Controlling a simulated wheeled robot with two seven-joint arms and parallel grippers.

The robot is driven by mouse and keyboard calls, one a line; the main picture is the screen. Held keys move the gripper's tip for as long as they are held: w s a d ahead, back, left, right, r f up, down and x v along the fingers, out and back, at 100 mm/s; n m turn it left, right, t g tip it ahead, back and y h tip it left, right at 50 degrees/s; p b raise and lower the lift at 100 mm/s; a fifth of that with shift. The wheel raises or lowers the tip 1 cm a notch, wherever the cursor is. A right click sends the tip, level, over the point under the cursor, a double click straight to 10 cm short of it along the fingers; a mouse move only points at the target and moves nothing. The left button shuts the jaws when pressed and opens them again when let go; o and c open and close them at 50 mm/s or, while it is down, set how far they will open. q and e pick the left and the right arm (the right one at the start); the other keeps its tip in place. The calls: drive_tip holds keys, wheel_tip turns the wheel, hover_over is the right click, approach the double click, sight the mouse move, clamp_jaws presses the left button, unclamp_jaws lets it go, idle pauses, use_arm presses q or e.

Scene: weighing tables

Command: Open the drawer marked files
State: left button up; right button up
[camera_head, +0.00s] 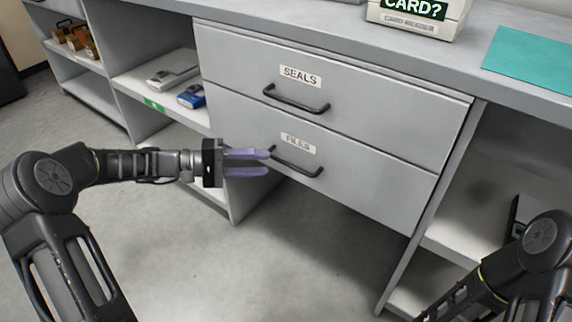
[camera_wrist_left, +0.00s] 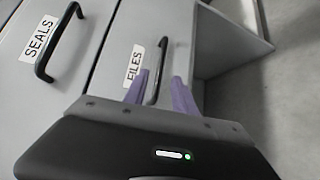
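The drawer marked FILES (camera_head: 375,185) is the lower of two grey drawers and looks closed. Its black bar handle (camera_head: 300,168) sits below the FILES label (camera_head: 298,142). My left gripper (camera_head: 269,163) has its purple fingers spread, with the tips close to the left end of that handle. In the left wrist view, the handle (camera_wrist_left: 158,70) appears between the two fingertips (camera_wrist_left: 162,85). I cannot tell whether the fingers touch it. My right gripper is out of view; only part of that arm shows at the lower right.
The SEALS drawer (camera_head: 355,95), with its own handle (camera_head: 297,102), is closed just above. Open shelves lie left, with a blue device (camera_head: 191,97), and right of the drawers. The floor in front is clear.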

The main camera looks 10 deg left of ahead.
sight(286, 162)
use_arm(q)
drive_tip(key=b+x, duration=0.2)
drive_tip(key=x, duration=0.5)
drive_tip(key=shift+d, duration=0.1)
clamp_jaws()
idle(1.3)
